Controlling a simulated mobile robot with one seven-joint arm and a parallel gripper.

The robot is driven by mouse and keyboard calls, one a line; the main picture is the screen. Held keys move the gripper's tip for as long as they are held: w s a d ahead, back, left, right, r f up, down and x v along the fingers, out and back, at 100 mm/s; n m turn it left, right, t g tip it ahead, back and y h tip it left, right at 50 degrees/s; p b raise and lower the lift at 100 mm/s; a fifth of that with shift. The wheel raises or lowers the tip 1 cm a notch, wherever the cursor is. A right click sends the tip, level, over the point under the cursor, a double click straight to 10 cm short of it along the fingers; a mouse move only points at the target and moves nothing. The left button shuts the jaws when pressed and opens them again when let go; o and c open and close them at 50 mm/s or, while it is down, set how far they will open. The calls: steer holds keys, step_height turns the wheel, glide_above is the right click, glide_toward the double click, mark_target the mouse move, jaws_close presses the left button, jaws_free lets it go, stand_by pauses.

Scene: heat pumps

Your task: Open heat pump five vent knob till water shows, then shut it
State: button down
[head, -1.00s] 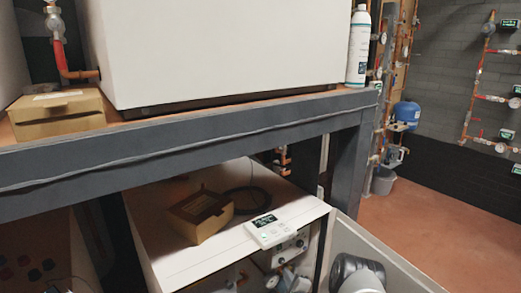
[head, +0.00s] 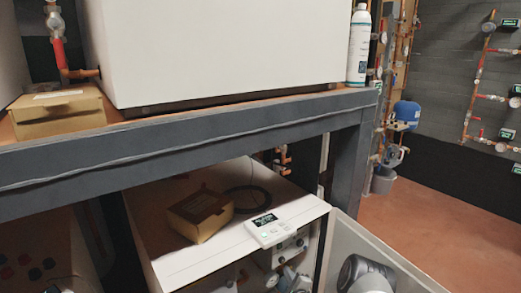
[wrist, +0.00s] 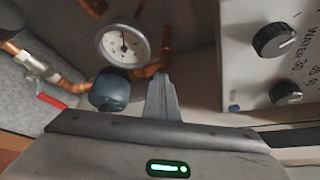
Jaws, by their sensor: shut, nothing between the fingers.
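In the wrist view, my gripper (wrist: 163,92) is shut, its grey fingers together and empty, pointing into the heat pump's pipework. A dark blue-grey rounded knob (wrist: 110,91) sits just left of the fingers, apart from them as far as I can see. No label shows on it, so I cannot tell whether it is the vent knob. No water shows. In the head view, a white heat pump (head: 240,250) stands on the lower level with its front open. Its number is not readable, and my gripper cannot be made out there.
A round pressure gauge (wrist: 123,44) and copper pipes are close above the knob. A red-handled valve (wrist: 52,101) is at left. A control panel (wrist: 240,70) with black dials is at right. A box (head: 200,212) and a display unit (head: 268,230) lie on the lower heat pump.

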steer(key=shift+d+r, duration=0.2)
steer(key=shift+d, duration=0.05)
steer(key=s+d, duration=0.1)
steer(key=s+d+p, duration=0.1)
steer(key=s, duration=0.1)
steer(key=s+d, duration=0.1)
steer(key=s, duration=0.1)
steer(key=shift+s+r+p, duration=0.1)
steer(key=shift+p, duration=0.3)
